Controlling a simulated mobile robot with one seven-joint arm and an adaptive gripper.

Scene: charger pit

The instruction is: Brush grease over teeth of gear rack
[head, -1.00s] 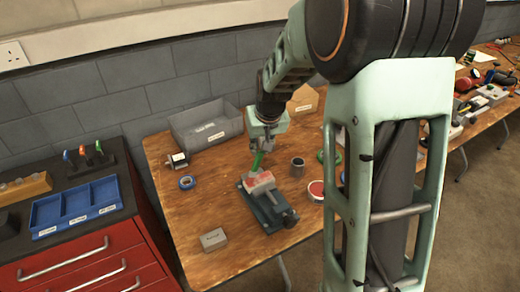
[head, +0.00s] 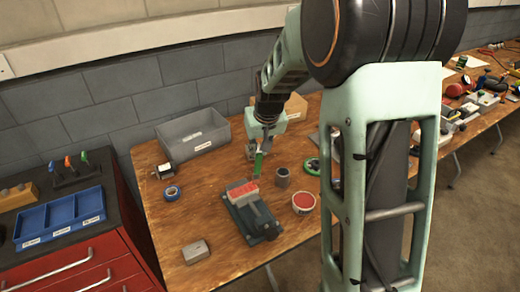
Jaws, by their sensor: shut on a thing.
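The gear rack (head: 243,190) sits on top of a dark grey vise (head: 252,222) on the wooden bench. Its top looks red along most of its length; single teeth are too small to tell. My gripper (head: 259,148) is shut on a green-handled brush (head: 258,165), pointing down just beyond the rack's far right end. The brush tip is small, and I cannot tell whether it touches anything. An open tin of red grease (head: 303,202) stands on the bench to the right of the vise.
A grey bin (head: 194,135) stands at the back left of the bench (head: 205,215). A grey metal cup (head: 282,178), blue tape roll (head: 172,193) and small grey block (head: 196,252) stand around the vise. My arm hides part of the bench's right side.

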